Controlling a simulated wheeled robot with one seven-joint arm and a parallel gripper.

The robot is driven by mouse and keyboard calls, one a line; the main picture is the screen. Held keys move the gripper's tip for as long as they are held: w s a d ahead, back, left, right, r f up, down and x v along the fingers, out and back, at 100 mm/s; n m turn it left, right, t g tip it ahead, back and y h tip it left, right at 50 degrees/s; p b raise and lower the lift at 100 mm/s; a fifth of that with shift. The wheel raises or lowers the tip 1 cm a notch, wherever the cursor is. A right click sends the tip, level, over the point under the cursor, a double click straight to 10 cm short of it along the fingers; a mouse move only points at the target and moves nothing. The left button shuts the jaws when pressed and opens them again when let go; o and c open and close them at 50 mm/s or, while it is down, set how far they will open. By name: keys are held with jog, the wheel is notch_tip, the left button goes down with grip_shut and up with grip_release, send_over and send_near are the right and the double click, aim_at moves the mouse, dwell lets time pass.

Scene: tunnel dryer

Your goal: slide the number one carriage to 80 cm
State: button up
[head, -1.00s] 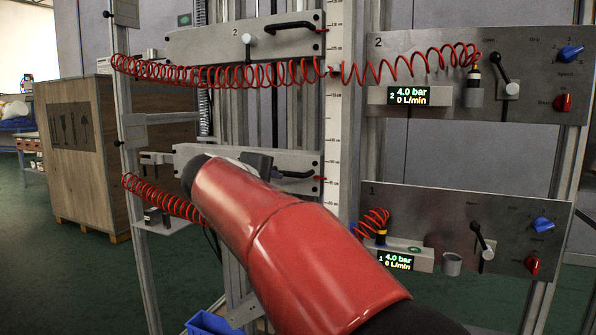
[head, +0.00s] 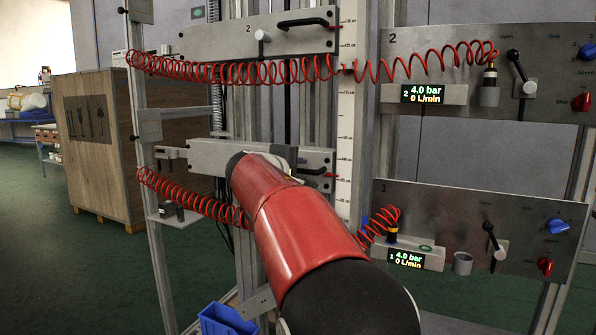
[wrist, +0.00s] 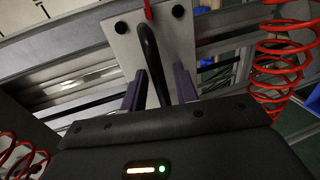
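The number one carriage (head: 215,153) is a grey plate on the vertical rails, below the number two carriage (head: 225,45). Its black bar handle (head: 316,171) and red pointer (head: 331,174) are at its right end, beside the vertical scale (head: 345,140). The scale figures at the pointer are too small to read surely. My gripper is mostly hidden behind my red arm in the head view. In the wrist view my gripper (wrist: 160,88) has its fingers on either side of the black handle (wrist: 150,52), with gaps visible. The carriage plate (wrist: 125,35) lies beyond.
Red coiled hoses (head: 190,198) hang beside my arm and also show in the wrist view (wrist: 285,55). Panel one (head: 460,215) and panel two (head: 455,105) with levers and knobs stand at right. A blue crate (head: 222,320) is below; a wooden crate (head: 105,150) is left.

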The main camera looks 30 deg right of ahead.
grip_shut()
notch_tip(320, 180, down, 17)
jog(key=b, duration=1.6)
jog(key=shift+c, duration=0.3)
grip_release()
jog(key=shift+o, duration=0.3)
jog(key=shift+r, duration=0.1)
